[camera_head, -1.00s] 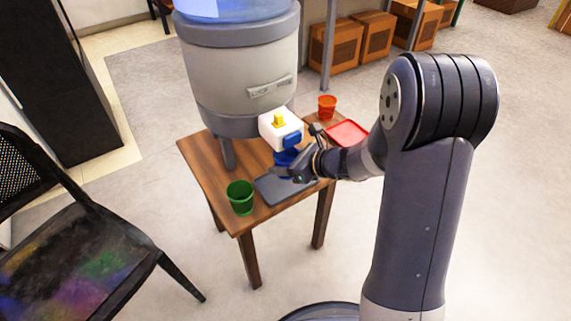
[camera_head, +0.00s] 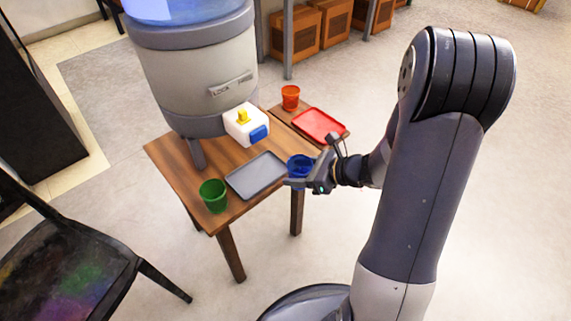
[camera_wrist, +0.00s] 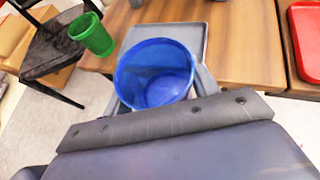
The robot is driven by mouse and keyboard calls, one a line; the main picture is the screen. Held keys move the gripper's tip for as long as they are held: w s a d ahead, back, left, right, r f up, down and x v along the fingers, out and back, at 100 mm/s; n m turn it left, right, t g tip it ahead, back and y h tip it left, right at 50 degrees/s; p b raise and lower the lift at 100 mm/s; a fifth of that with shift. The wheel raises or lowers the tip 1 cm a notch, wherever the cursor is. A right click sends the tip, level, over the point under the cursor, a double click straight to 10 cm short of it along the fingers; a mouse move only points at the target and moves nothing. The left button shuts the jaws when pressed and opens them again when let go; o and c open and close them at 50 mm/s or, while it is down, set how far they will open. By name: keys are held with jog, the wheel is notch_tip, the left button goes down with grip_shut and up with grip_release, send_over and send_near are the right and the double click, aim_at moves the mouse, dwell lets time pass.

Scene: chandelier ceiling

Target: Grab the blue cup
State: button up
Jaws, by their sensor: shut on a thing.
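The blue cup (camera_head: 299,164) is between the fingers of my gripper (camera_head: 300,180), at the right end of the grey tray in the head view. In the wrist view the blue cup (camera_wrist: 155,75) is seen from above, open and empty, with a grey finger on each side of it. My gripper is shut on it. The cup's lower part is hidden by the gripper in the head view, so its height above the table is hard to tell.
A dark chair (camera_head: 60,260) stands at the left.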

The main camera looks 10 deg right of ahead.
jog(key=shift+s+d+p, duration=0.2)
jog(key=shift+s+d, duration=0.5)
jog(key=shift+d, duration=0.35)
jog(key=shift+s+d+p, duration=0.15)
jog(key=shift+s+d, duration=0.55)
jog(key=shift+d, duration=0.35)
